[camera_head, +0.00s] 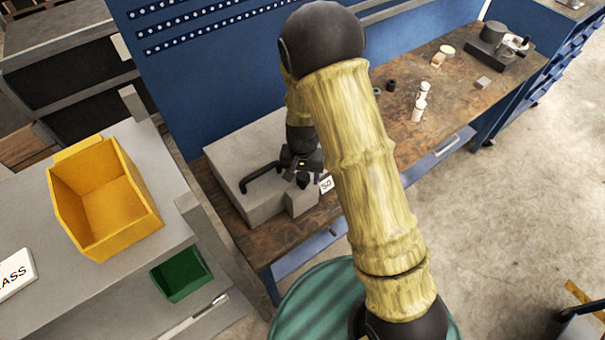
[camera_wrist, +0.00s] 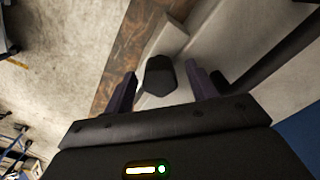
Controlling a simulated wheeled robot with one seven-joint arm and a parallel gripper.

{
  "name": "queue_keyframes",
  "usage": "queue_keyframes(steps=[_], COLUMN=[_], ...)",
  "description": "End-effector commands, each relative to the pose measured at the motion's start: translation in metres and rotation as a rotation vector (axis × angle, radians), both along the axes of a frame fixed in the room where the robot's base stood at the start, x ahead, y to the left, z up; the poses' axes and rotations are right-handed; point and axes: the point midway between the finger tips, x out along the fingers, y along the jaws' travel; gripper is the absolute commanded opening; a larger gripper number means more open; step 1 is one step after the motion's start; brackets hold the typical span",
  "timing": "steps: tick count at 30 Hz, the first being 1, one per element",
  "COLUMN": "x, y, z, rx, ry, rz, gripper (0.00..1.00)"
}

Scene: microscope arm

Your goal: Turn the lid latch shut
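The lid latch is a dark, block-like knob (camera_wrist: 160,76), seen in the wrist view between my two fingers. Its dark top also shows in the head view (camera_head: 303,181), above a small grey block at the front of the grey lidded box (camera_head: 235,150). My gripper (camera_wrist: 160,70) is open, with one finger on each side of the latch. Gaps seem to show between fingers and latch; I cannot tell whether either touches. In the head view my gripper (camera_head: 302,165) is over the box's front edge, partly hidden by my arm.
A black bar handle (camera_head: 260,177) stands on the box left of my gripper. A white card (camera_head: 326,184) is at the box front. The box rests on a brown workbench (camera_head: 410,140) with small white and black parts farther right. A yellow bin (camera_head: 105,195) is at left.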

Motion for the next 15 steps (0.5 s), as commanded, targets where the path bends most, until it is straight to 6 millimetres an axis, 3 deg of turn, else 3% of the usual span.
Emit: queue_keyframes(steps=[1, 7, 15], x=[0.0001, 0.0002, 0.0002], y=[-0.0001, -0.0002, -0.0001], z=[0.0001, 0.0003, 0.0003], rx=[0.000, 0.000, 0.000], ry=[0.000, 0.000, 0.000], rz=[0.000, 0.000, 0.015], gripper=[0.49, 0.12, 0.12])
